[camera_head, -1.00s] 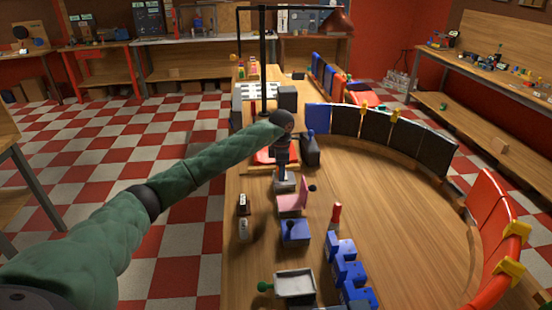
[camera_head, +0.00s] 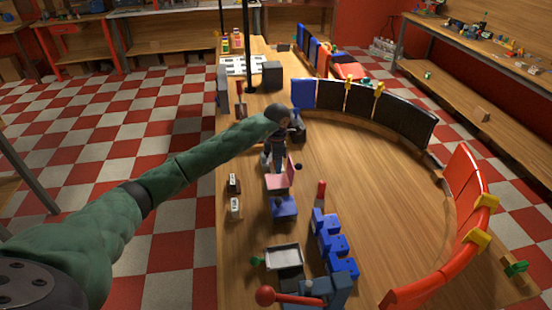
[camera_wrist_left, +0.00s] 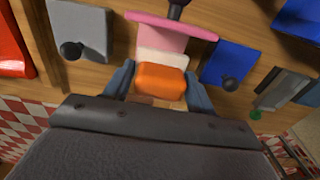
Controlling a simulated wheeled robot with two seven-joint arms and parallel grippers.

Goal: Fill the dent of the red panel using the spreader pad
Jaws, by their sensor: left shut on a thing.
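My left gripper (camera_head: 272,166) reaches down over the left side of the wooden table, next to the pink plate (camera_head: 281,181). The left wrist view shows its fingers on both sides of an orange block (camera_wrist_left: 160,82), which I take as the spreader pad's grip. A white part (camera_wrist_left: 162,61) lies against its far side, in front of the pink plate (camera_wrist_left: 170,36). I cannot tell whether the white part touches the pink plate. Red curved panels (camera_head: 464,184) stand at the right of the table's ring; no dent is clear. My right gripper is out of view.
A blue block with a dark ball (camera_wrist_left: 231,64) and a grey block with a dark ball (camera_wrist_left: 80,30) flank the pink plate. Several blue blocks (camera_head: 332,240) and a pale tray (camera_head: 283,257) stand nearer. The wooden tabletop inside the ring (camera_head: 380,180) is clear.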

